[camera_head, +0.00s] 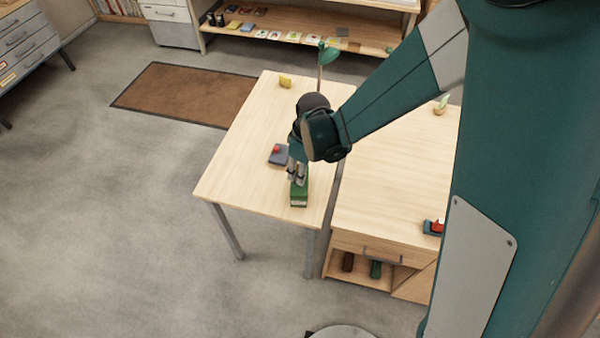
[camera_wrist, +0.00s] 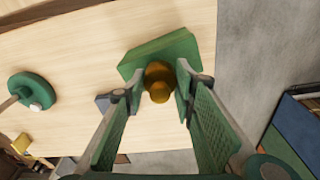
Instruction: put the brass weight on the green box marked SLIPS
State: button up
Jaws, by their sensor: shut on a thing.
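The green box (camera_head: 299,196) lies on the light wooden table near its front right corner, with a pale label on its near end. It also shows in the wrist view (camera_wrist: 184,48). The brass weight (camera_wrist: 159,80) is between the fingers of my gripper (camera_wrist: 160,88) in the wrist view, overlapping the edge of the green box. I cannot tell whether the weight touches the box top. In the head view my gripper (camera_head: 297,178) is right over the far part of the box, and the weight is not clearly visible there.
A dark blue-grey item with a red object (camera_head: 277,151) lies left of my gripper. A green lamp (camera_head: 327,54) and a yellow object (camera_head: 285,81) stand at the far end of the table (camera_head: 235,178). A wooden cabinet (camera_head: 385,215) stands to the right.

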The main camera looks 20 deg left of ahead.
jog(key=shift+f, duration=0.45)
jog(key=shift+f, duration=0.2)
jog(key=o, duration=1.2)
jog(key=shift+r, duration=0.25)
jog(key=shift+s+d+r, duration=0.1)
jog(key=shift+d+r, duration=0.15)
jog(key=shift+r, duration=1.7)
jog(key=shift+d+r, duration=0.25)
jog(key=shift+r, duration=1.75)
jog(key=shift+s+d+r, duration=0.1)
jog(key=shift+d+r, duration=0.15)
jog(key=shift+r, duration=1.7)
